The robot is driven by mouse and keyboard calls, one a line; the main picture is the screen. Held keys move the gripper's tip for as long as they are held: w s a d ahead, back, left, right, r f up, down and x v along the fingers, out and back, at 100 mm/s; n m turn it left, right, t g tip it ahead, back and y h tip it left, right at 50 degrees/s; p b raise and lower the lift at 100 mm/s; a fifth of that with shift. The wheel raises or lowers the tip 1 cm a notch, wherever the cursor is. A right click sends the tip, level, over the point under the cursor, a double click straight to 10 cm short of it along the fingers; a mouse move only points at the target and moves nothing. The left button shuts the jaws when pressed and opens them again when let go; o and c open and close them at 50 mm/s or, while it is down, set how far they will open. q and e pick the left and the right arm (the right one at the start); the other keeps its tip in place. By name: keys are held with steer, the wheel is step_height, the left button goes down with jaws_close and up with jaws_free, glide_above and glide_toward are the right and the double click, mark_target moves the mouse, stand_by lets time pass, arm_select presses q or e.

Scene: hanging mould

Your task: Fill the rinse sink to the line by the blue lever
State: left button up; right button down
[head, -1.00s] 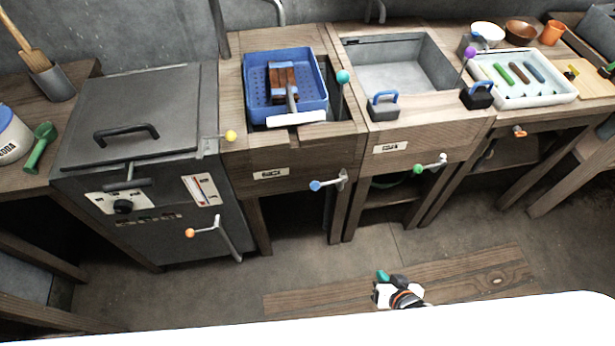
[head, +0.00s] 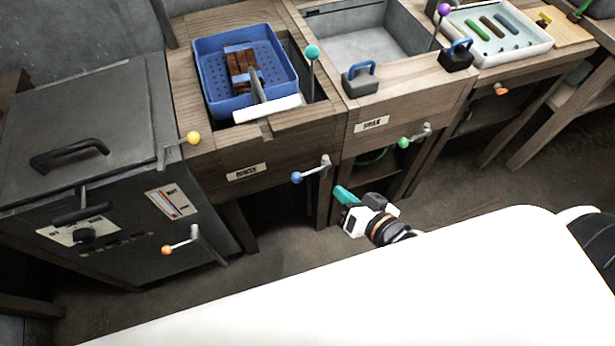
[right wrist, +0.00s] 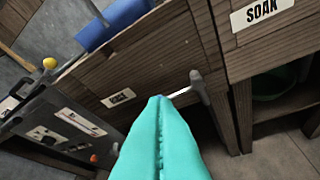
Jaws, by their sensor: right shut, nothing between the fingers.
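The blue lever (head: 297,178) has a blue ball on a metal arm and sticks out from the front of the rinse sink cabinet. The rinse sink (head: 330,110) has a wooden rim and a RINSE label, and its inside is mostly hidden. My right gripper (head: 343,194), with teal fingers, is shut and empty, just right of and below the lever, apart from it in the head view. In the right wrist view the shut fingers (right wrist: 160,135) cover the ball end, while the lever's metal arm (right wrist: 188,90) shows beyond them. My left gripper is out of view.
A blue basket (head: 208,75) with brown blocks sits over the rinse sink. A teal-knobbed rod (head: 312,53) stands beside it. The soak sink (head: 370,45) with its green lever (head: 404,142) is to the right. A grey heater (head: 90,120) with an orange-tipped handle (head: 167,250) stands left.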

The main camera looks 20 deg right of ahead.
steer(key=s+a+f+x, duration=0.1)
steer(key=f+x, duration=0.1)
steer(key=x, duration=1)
steer(key=shift+w+a+f+b, duration=0.2)
steer(key=shift+f+b, duration=0.05)
steer(key=shift+b, duration=0.15)
steer(key=shift+d, duration=0.1)
